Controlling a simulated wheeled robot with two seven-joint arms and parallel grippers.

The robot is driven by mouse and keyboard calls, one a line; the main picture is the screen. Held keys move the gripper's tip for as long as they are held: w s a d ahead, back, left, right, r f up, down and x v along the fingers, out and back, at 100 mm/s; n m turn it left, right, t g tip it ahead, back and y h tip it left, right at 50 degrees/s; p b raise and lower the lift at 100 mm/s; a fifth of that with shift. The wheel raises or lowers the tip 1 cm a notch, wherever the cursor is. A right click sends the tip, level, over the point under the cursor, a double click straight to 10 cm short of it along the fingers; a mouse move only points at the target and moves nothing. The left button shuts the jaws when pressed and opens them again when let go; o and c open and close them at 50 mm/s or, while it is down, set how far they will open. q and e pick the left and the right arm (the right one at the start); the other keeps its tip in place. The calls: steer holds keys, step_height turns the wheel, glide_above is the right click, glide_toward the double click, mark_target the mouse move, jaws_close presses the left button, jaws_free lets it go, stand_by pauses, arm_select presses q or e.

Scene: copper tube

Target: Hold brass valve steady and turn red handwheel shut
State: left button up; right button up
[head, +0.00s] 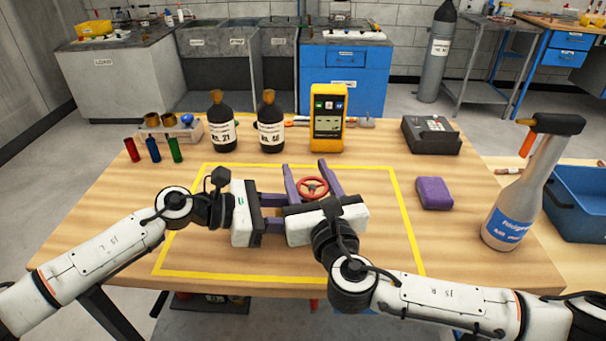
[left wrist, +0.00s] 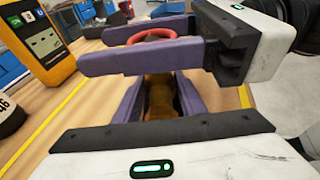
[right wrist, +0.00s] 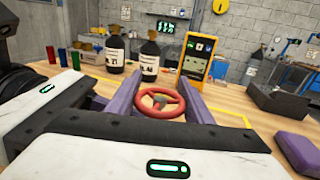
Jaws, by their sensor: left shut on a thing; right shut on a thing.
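The red handwheel (head: 313,187) shows its rim and hub in the right wrist view (right wrist: 159,102). It lies between the two purple fingers of my right gripper (head: 307,174), which is shut on it from the near side. The brass valve (left wrist: 159,100) shows in the left wrist view between the purple fingers of my left gripper (head: 280,211). The left gripper is shut on the valve from the left, lower than the right gripper. The valve is hidden behind the grippers in the head view.
Two black bottles (head: 221,124) and a yellow meter (head: 327,120) stand behind the grippers. Colored tubes (head: 153,149) stand back left. The yellow-outlined area is mostly clear around the grippers.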

mark_target(314, 199)
steer(key=shift+d+m+t+h, duration=0.2)
steer(key=shift+m+h, duration=0.35)
steer(key=shift+h, duration=0.3)
steer(key=shift+d+m+t+h, duration=0.15)
steer(key=shift+m+h, duration=0.4)
steer(key=shift+h, duration=0.3)
steer(key=shift+r, duration=0.1)
steer(key=o, duration=1)
steer(key=shift+o, duration=0.2)
steer(key=s, duration=0.8)
steer(key=s+d, duration=0.1)
steer(key=s, duration=0.3)
